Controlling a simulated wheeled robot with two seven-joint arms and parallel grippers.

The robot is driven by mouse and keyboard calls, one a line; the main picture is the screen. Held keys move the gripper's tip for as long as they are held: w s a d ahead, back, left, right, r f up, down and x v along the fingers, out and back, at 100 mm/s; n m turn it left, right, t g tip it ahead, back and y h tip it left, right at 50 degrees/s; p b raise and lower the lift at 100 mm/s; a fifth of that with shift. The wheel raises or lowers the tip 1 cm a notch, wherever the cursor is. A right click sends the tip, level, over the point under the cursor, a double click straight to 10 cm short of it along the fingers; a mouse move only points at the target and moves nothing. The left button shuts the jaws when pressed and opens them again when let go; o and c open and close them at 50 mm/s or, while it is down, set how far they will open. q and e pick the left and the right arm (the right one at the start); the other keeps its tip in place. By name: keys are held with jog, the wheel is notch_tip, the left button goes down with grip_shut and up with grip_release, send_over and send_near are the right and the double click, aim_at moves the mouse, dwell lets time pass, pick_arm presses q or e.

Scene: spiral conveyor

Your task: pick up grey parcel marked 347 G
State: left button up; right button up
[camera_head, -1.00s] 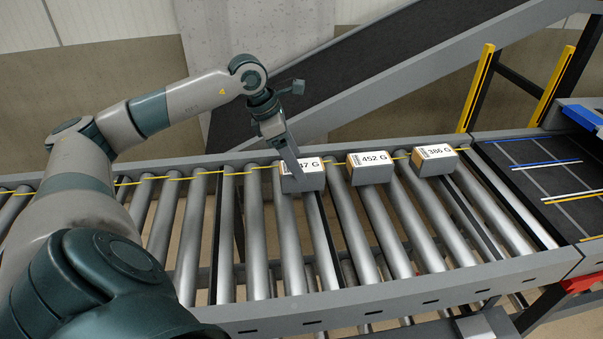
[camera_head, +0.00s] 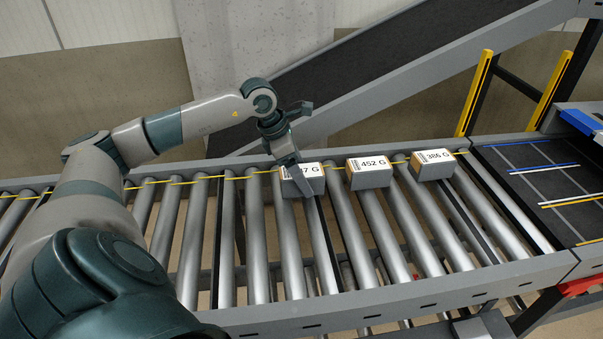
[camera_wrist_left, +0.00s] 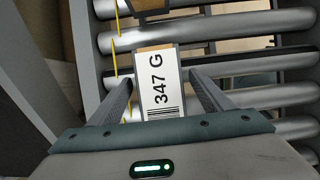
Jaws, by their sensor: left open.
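The grey parcel marked 347 G (camera_head: 310,180) sits on the conveyor rollers, leftmost of three parcels. Its label is partly hidden by my gripper in the head view. My left gripper (camera_head: 293,170) comes down over it from above. In the left wrist view the parcel (camera_wrist_left: 158,85), with its white 347 G label facing the camera, lies between the two open fingers of my gripper (camera_wrist_left: 160,90). Narrow gaps show between the label and the fingers. I cannot tell how deep the fingers reach beside the parcel. My right gripper is not in view.
The parcel marked 452 G (camera_head: 370,173) stands close to the right, and the parcel marked 386 G (camera_head: 433,165) beyond it. A yellow line (camera_head: 205,178) runs along the rollers. A sloped dark belt (camera_head: 390,60) rises behind. Rollers (camera_head: 215,235) to the left are empty.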

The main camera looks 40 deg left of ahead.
pick_arm(q)
jog(key=shift+f+b, duration=0.25)
jog(key=shift+b, duration=0.2)
dwell(0.5)
jog(key=shift+c, duration=0.6)
jog(key=c, duration=1.3)
jog(key=shift+r, duration=0.15)
